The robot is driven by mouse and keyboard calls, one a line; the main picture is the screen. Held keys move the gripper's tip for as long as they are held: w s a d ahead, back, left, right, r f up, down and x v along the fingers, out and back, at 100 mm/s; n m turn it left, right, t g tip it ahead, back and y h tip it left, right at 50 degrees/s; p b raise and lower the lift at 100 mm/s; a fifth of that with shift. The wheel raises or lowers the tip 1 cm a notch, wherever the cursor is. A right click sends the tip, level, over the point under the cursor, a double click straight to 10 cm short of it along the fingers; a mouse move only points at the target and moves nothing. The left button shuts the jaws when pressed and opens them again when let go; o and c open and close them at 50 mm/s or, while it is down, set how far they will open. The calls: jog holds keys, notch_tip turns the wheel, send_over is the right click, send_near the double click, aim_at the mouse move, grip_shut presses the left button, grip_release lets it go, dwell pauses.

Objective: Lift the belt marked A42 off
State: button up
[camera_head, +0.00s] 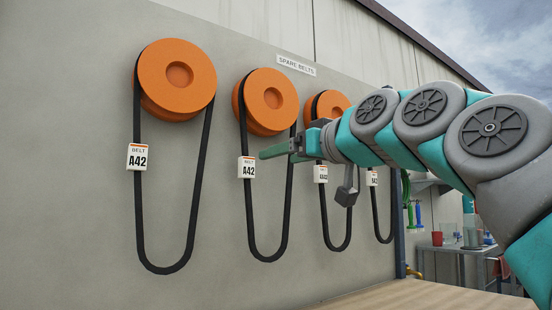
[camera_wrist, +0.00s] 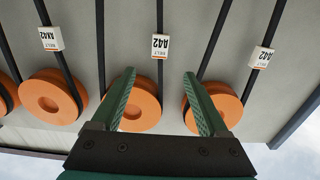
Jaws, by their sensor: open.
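Several black belts hang in loops from orange wheels on a wall. The leftmost belt (camera_head: 198,180) has a tag reading A42 (camera_head: 137,157). The second belt (camera_head: 288,200) also has a tag reading A42 (camera_head: 247,167). The third belt (camera_head: 325,215) has a longer-looking mark; I cannot read it surely. The fourth belt's tag (camera_head: 372,178) is too small to read. My gripper (camera_head: 272,151) is open and empty, in front of the second belt's right strand. In the upside-down wrist view, the middle A42 tag (camera_wrist: 160,46) shows beyond the fingertips (camera_wrist: 162,73).
A SPARE BELTS sign (camera_head: 296,65) is above the wheels. The neighbouring orange wheels (camera_head: 178,75) stand close on either side. A table (camera_head: 460,250) with cups is at the far right. The wall below the belts is clear.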

aim_at(249, 165)
jog(key=p+x, duration=0.4)
jog(key=x, duration=1.1)
jog(key=shift+w+a, duration=0.1)
jog(key=shift+a, duration=0.1)
jog(key=shift+c, duration=0.3)
grip_shut()
dwell(0.6)
